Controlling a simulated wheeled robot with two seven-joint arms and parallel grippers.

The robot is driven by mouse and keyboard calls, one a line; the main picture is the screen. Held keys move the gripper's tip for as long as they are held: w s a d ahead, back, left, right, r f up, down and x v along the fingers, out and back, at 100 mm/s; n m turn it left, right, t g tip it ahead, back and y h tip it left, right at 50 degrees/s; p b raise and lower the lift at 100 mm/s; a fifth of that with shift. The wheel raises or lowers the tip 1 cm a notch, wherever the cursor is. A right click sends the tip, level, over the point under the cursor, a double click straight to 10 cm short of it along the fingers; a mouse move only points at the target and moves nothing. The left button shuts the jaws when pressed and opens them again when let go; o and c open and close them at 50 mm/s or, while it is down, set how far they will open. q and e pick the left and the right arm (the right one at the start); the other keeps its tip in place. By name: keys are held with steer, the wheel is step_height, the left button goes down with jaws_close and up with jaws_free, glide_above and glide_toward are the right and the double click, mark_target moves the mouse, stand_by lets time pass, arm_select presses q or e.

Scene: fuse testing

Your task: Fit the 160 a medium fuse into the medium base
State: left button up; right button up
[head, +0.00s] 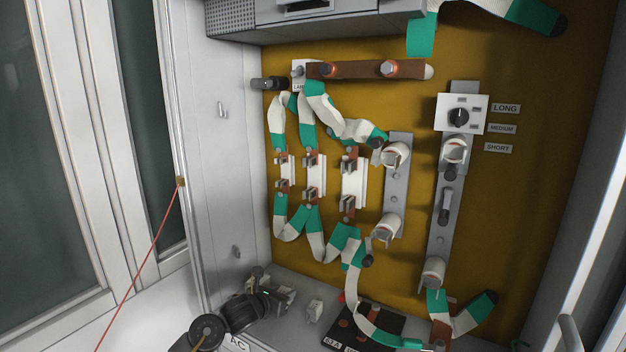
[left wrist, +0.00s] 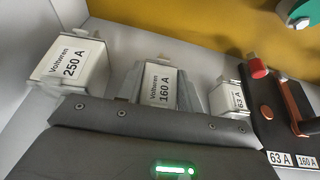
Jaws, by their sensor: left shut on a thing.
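The 160 A fuse (left wrist: 160,84) is a pale block with a printed label. In the left wrist view it sits between the two grey fingers of my left gripper (left wrist: 162,88), which is shut on it. In the head view my left gripper (head: 270,297) is low at the left, over the cabinet floor; the fuse is hard to make out there. Three white fuse bases with metal clips stand side by side on the mustard panel. The middle one, seemingly the medium base (head: 314,176), has empty clips, above and right of the gripper. My right gripper is not visible.
The 250 A fuse (left wrist: 75,66) stands left of the held fuse, and the 63 A fuse (left wrist: 232,100) stands to its right. A black board (head: 372,330) lies on the floor farther right. Green-and-white cables loop around the bases. The cabinet's left wall (head: 225,160) is close by.

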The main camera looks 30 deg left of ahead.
mark_target(282, 292)
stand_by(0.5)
arm_select(q)
steer(key=shift+r, duration=0.2)
steer(key=shift+r+p, duration=1.75)
steer(key=shift+r, duration=0.6)
